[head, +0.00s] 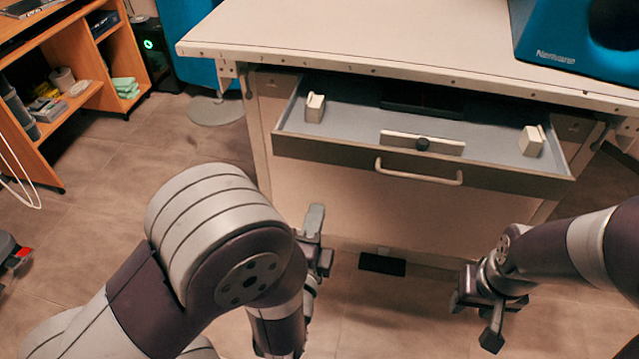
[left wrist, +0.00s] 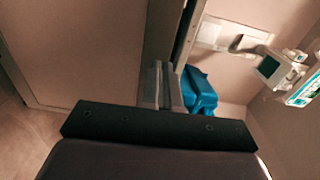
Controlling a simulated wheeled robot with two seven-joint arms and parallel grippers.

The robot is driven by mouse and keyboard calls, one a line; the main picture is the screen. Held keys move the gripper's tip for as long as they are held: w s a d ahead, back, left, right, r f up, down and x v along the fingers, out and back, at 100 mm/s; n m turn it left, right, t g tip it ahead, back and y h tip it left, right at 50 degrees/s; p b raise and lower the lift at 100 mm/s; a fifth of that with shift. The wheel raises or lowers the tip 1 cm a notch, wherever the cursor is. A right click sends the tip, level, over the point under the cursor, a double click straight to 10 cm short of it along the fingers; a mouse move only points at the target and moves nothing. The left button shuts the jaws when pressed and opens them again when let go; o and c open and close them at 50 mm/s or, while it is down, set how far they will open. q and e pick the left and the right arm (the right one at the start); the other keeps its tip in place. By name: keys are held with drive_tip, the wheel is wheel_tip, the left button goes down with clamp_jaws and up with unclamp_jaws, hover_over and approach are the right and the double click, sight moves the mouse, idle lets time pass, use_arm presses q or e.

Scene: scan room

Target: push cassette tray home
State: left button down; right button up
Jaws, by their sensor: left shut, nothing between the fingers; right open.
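The cassette tray (head: 282,115) is a grey drawer with a dark front, pulled out from under the white table top. A pale bar handle (head: 418,178) is on its front. Inside are two pale blocks, a dark flat piece and a pale plate with a black knob. My left gripper (head: 316,214) is shut and empty, below and in front of the tray's left half, apart from the handle. Its fingers (left wrist: 161,75) also show in the left wrist view, near a pale panel. My right gripper (head: 480,310) is open and empty, low, in front of the cabinet's right side.
A blue device (head: 575,60) stands on the white table top (head: 370,35) at the right. A wooden shelf unit (head: 60,120) with small items is at the left. A dark pedal-like piece (head: 382,264) is low at the cabinet's foot.

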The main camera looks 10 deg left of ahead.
sight(334, 153)
use_arm(q)
drive_tip(key=w+b, duration=0.1)
drive_tip(key=w, duration=0.6)
drive_tip(key=w+b, duration=0.2)
drive_tip(key=w, duration=0.4)
drive_tip(key=shift+w+r, duration=0.2)
drive_tip(key=shift+w, duration=0.15)
use_arm(e)
wheel_tip(334, 153, down, 3)
drive_tip(key=shift+f, duration=0.1)
